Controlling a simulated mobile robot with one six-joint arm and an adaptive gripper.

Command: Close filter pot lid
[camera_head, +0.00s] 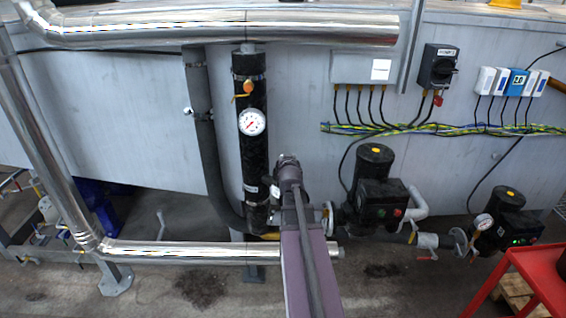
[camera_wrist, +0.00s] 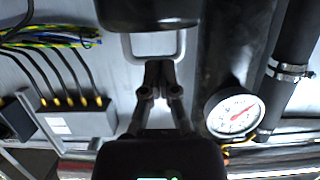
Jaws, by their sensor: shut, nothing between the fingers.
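My gripper (camera_wrist: 159,68) is shut and empty in the wrist view, its two fingers together. In that view, a pale U-shaped handle (camera_wrist: 128,48) hangs from a dark, rounded body (camera_wrist: 150,12) at the top edge. I cannot tell for sure whether this body is the filter pot lid. The fingertips overlap the handle's lower bar in the picture; contact cannot be told. In the head view, my arm reaches up from the bottom and covers the area between the black vertical pipe (camera_head: 252,165) and a black pump (camera_head: 372,185). The gripper and handle are not clear there.
A round gauge (camera_head: 252,122) sits on the black pipe and shows right of my gripper in the wrist view (camera_wrist: 232,112). A grey cable box (camera_head: 350,66) is on the wall. A silver pipe (camera_head: 170,250) runs low. A red cart (camera_head: 540,270) stands right.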

